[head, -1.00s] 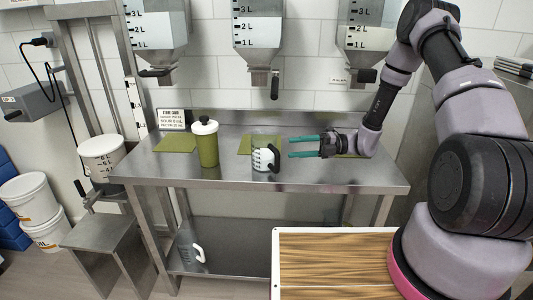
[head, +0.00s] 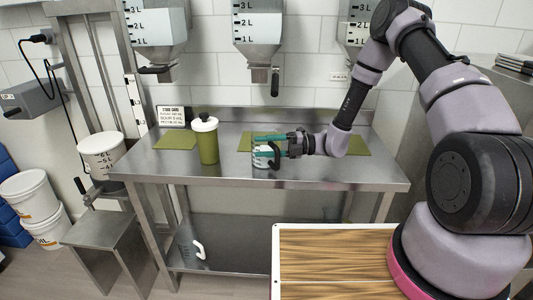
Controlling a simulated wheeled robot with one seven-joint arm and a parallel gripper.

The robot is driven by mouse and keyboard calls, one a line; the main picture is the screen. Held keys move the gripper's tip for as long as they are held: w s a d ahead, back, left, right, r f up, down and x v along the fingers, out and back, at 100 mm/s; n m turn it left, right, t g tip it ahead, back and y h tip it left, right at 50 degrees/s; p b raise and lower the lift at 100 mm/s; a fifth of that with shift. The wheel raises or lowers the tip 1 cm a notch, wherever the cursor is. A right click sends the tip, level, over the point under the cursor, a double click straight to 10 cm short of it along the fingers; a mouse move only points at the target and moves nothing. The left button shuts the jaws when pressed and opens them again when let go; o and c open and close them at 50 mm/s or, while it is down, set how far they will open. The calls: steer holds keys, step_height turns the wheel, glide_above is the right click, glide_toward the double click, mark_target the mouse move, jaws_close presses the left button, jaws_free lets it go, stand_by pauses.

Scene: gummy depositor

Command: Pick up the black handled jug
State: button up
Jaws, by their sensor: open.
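The clear jug with a black handle (head: 274,158) stands upright on the steel table (head: 335,180), near its middle. It has dark markings on its side and its handle faces right. My gripper (head: 270,147) has teal fingers and is open. It comes from the right, with its fingers reaching over or around the jug's handle and upper part. The fingers hide part of the jug, and I cannot tell whether they touch it.
A green canister with a white lid (head: 207,142) stands left of the jug. Green mats (head: 176,140) lie along the back of the table. Hoppers (head: 258,30) hang above. A white-handled jug (head: 198,250) stands on the lower shelf. The table's front right is clear.

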jaws_close()
stand_by(1.4)
